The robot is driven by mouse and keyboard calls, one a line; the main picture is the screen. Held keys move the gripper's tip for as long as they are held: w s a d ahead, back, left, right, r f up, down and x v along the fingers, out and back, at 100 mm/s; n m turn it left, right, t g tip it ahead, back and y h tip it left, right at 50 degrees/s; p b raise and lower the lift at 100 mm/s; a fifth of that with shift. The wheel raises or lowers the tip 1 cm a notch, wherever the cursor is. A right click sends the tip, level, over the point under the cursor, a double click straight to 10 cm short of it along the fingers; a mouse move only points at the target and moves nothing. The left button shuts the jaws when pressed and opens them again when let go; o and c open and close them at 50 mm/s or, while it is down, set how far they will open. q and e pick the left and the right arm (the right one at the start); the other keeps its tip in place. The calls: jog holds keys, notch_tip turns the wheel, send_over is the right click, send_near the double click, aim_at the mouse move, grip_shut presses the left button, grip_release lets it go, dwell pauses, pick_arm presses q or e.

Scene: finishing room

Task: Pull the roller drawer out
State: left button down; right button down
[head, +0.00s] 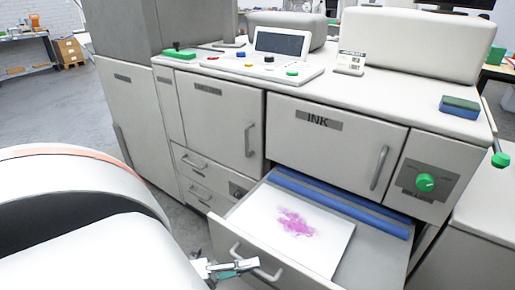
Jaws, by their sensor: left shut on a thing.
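The roller drawer (378,262) stands pulled out from the lower front of the white machine, below the door marked INK (338,140). Blue rollers (340,203) lie across its back, and a white sheet (328,243) with a pink smear lies in front of them. The drawer's bar handle (271,274) is on its front, near the bottom of the head view. My left gripper (236,268) is shut on this handle at its left part. The lower edge of the drawer front is cut off. My right gripper is not in view.
A green knob (425,183) is on the panel right of the INK door. A sponge (460,106) and a control panel (262,67) are on the machine's top. Small closed drawers (198,178) are to the left. Grey floor (52,112) is free at the left.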

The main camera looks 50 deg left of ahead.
pick_arm(q)
jog(key=shift+s+d, duration=0.1)
jog(key=shift+s, duration=0.5)
jog(key=c, duration=2.1)
grip_release()
jog(key=v, duration=1.2)
jog(key=shift+f, duration=0.1)
